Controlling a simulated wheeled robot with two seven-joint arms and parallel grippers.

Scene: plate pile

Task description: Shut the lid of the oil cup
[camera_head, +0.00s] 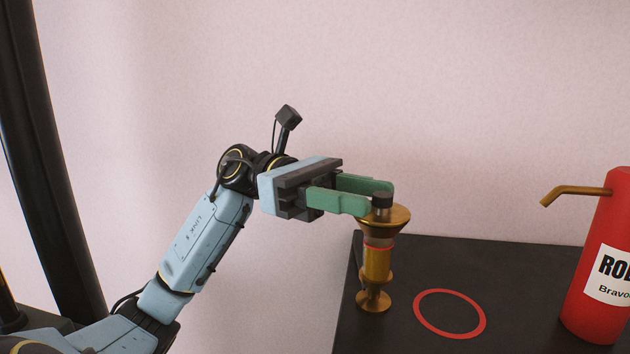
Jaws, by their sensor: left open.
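The brass oil cup (376,267) stands upright on the black table, near its left edge. It has a wide flared top and a round foot. A dark cylindrical knob (382,201) stands up at the middle of the flared top. I cannot tell whether the lid is open or shut. My left gripper (378,197) reaches in from the left at the height of the knob. Its green fingers are apart, with the tips close beside the knob; I cannot tell whether they touch it. My right gripper is not in view.
The black table (520,270) fills the lower right. A red ring (450,290) is marked on it, right of the cup. A red bottle (598,240) with a brass spout (570,191) and a white label stands at the far right. A pale wall is behind.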

